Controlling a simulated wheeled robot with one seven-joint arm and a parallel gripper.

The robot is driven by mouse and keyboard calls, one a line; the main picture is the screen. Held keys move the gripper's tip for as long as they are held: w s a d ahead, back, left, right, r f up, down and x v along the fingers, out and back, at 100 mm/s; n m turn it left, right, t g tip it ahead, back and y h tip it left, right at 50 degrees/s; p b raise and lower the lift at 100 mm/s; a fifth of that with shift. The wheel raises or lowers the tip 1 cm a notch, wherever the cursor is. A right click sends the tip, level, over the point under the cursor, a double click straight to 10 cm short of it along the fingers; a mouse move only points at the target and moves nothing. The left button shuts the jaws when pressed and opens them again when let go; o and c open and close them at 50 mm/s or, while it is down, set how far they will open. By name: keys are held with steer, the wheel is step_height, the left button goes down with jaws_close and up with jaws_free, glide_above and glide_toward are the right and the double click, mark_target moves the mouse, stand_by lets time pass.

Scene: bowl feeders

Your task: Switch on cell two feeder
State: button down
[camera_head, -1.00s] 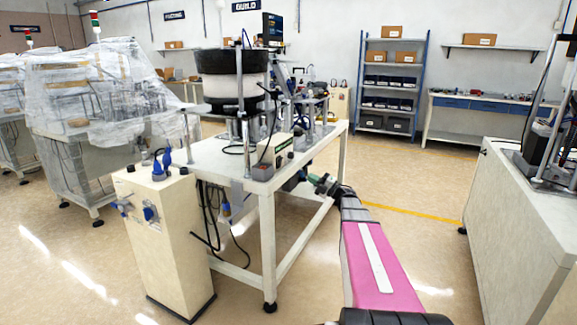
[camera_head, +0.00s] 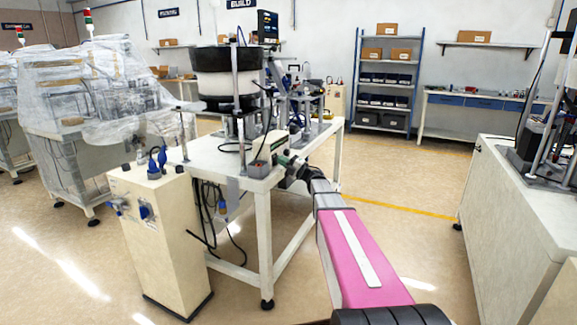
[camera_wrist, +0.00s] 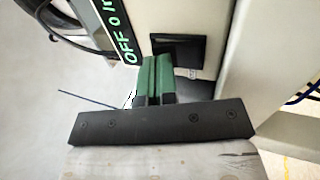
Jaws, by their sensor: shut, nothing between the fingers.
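The bowl feeder (camera_head: 222,80), a dark bowl with a white band, stands on the white table (camera_head: 215,155). A cream control box (camera_head: 268,146) sits at the table's near right corner, and it fills the top of the wrist view (camera_wrist: 220,20). A green-lettered label (camera_wrist: 125,38) on it reads "OFF o" and more, cut off. Beside the label is a black rectangular switch (camera_wrist: 188,50), partly covered by my fingers; its position cannot be told. My gripper (camera_head: 288,159) is shut and empty, green fingertips (camera_wrist: 156,70) at the switch's lower left. Contact cannot be told.
A cream pedestal (camera_head: 160,235) with blue plugs stands left of the table. Black cables (camera_head: 210,215) hang by the table leg. A plastic-wrapped machine (camera_head: 95,90) is at the left, another white bench (camera_head: 515,205) at the right. The floor between is clear.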

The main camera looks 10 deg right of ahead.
steer(key=shift+w+a+r, duration=0.1)
steer(key=shift+a, duration=0.05)
steer(key=shift+w+a+r+h, duration=0.15)
steer(key=shift+a+h, duration=0.05)
steer(key=shift+h, duration=0.1)
stand_by(0.5)
